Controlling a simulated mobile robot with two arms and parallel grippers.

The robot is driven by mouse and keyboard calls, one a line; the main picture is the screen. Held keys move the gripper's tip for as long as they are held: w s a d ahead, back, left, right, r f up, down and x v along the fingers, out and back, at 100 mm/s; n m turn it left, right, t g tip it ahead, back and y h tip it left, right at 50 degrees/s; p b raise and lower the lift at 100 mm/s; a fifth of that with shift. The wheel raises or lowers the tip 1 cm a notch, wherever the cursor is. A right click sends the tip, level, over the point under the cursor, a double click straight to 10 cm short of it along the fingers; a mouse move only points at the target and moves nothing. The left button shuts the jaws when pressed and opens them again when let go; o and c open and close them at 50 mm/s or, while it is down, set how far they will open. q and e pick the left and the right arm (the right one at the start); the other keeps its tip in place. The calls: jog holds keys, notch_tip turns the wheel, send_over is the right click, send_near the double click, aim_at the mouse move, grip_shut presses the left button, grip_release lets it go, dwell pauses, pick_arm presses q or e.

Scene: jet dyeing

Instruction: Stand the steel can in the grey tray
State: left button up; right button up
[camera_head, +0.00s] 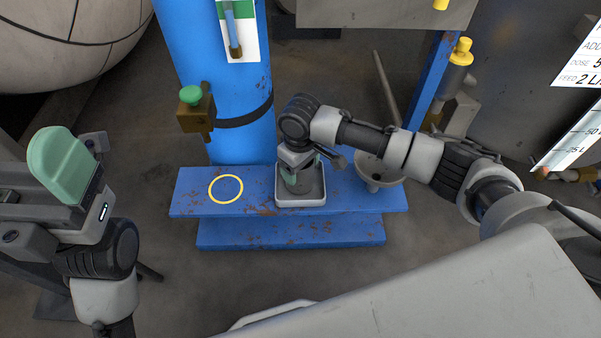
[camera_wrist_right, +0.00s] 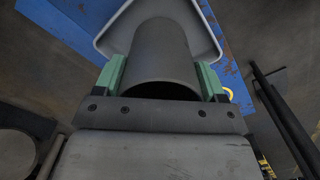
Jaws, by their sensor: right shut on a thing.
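The steel can (camera_wrist_right: 165,55) is a dark grey cylinder between the green fingers of my right gripper (camera_wrist_right: 165,82), which is shut on it. In the head view my right gripper (camera_head: 303,180) is over the grey tray (camera_head: 300,203), with the can mostly hidden there. The tray has a pale raised rim and sits on the blue shelf; its rim also shows behind the can in the wrist view (camera_wrist_right: 209,34). I cannot tell whether the can touches the tray floor. My left gripper (camera_head: 75,165), with a green pad, is away at the left; its opening is unclear.
The rusty blue shelf (camera_head: 190,195) has a yellow ring mark (camera_head: 226,189) left of the tray. A grey funnel-shaped bowl (camera_head: 378,172) is right of the tray, close under my right arm. A blue column (camera_head: 215,60) with a green-knobbed brass valve (camera_head: 194,110) rises behind.

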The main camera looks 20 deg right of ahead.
jog(key=shift+f, duration=0.55)
jog(key=shift+r, duration=0.1)
jog(key=o, duration=1)
jog(key=shift+o, duration=0.2)
